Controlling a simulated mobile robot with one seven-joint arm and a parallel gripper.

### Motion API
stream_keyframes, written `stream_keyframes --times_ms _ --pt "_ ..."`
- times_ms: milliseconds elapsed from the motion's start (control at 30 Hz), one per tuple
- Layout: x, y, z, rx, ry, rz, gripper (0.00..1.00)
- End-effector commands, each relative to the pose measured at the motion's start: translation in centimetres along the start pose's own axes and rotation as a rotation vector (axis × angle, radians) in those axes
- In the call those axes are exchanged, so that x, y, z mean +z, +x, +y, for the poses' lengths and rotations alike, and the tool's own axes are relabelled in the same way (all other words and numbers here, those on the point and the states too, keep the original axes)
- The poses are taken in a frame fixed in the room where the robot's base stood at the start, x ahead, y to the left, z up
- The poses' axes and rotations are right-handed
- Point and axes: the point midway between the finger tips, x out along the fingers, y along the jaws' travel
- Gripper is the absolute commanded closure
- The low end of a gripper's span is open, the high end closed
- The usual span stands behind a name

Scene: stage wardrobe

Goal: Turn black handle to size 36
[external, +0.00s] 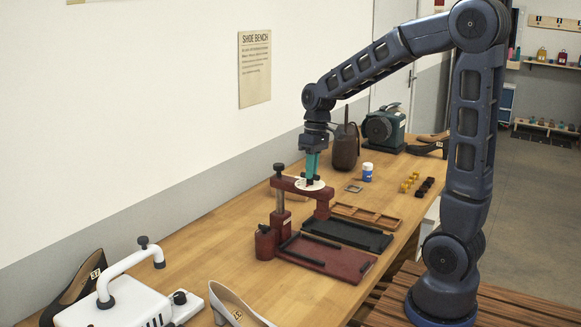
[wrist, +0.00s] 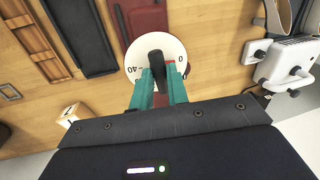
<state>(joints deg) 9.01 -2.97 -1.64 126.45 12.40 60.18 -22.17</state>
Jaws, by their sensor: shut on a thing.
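The black handle (wrist: 156,62) stands at the middle of a white round dial (wrist: 135,50) in the wrist view. The teal fingers of my gripper (wrist: 158,76) are shut on the handle, one on each side. The dial shows "40" at its left and parts of other numbers at its right; I cannot read a 36. A red mark shows beside the handle's right side. In the external view the dial (external: 299,185) sits on top of the dark red press (external: 282,218), and my gripper (external: 311,180) points down onto it, hiding the handle.
A dark tray (external: 362,237) and a wooden divided tray (external: 385,217) lie right of the press. A white machine (external: 120,303) and dress shoes (external: 230,302) stand at the front left. A blue-capped bottle (external: 367,173) and a green machine (external: 384,128) stand farther back.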

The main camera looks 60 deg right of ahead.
Motion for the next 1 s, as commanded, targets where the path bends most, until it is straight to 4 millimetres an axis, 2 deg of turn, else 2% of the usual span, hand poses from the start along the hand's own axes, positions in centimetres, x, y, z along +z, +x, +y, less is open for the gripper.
stream_keyframes --times_ms 367,1000 --pt "0.06 0.01 -0.02 0.0 0.095 0.02 1.0" --pt "0.26 0.01 -0.25 0.0 0.615 0.124 1.0"
